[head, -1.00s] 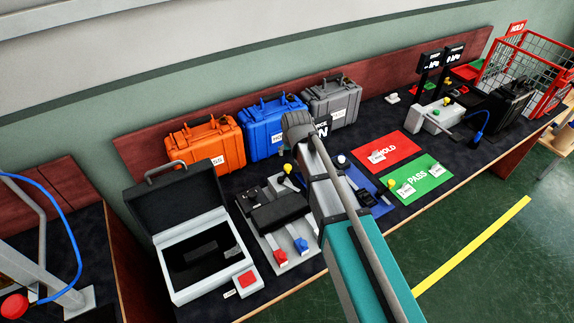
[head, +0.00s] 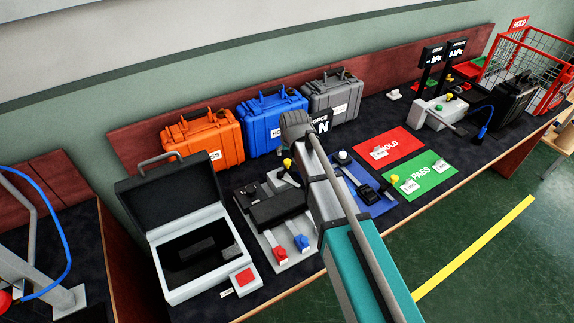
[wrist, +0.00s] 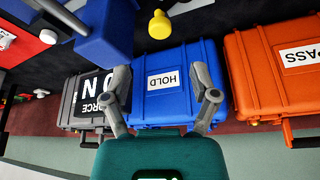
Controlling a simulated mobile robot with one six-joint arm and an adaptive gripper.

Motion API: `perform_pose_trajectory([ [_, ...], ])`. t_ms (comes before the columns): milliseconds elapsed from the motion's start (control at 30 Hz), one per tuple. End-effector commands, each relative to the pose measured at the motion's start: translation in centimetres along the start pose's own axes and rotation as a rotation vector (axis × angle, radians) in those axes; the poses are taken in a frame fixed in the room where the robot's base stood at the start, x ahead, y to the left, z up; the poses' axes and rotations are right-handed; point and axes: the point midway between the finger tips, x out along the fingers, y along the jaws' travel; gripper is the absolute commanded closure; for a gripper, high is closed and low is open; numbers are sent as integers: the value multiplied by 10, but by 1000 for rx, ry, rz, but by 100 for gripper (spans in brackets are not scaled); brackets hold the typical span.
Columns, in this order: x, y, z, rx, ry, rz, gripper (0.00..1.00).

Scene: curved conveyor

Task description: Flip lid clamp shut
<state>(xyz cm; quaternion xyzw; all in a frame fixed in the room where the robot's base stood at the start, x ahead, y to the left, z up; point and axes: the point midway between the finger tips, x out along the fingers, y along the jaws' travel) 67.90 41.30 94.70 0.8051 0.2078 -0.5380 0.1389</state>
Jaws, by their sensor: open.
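A grey plate fixture (head: 262,233) on the bench carries a dark block (head: 278,208), a red-ended handle (head: 281,253) and a blue-ended handle (head: 302,242). A lever with a yellow knob (head: 287,163) stands upright at its back; I cannot tell for certain which part is the lid clamp. A yellow knob also shows in the wrist view (wrist: 159,24). My gripper (wrist: 165,97) is open and empty, its fingers spread in front of the blue HOLD case (wrist: 178,85). In the head view my arm hides the fingers and part of the fixture's right side.
An orange case (head: 202,141), the blue case and a grey case (head: 333,94) line the back. An open silver case (head: 196,250) stands left. A blue plate (head: 362,180), red HOLD mat (head: 382,145) and green PASS mat (head: 425,172) lie right of my arm.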

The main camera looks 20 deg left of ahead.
Motion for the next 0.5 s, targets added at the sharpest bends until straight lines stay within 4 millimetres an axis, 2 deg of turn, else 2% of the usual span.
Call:
perform_pose_trajectory([
  [33, 8, 0, 1, 0, 0, 0, 24],
  [500, 47, -1, 1, -1, 0, 0, 24],
])
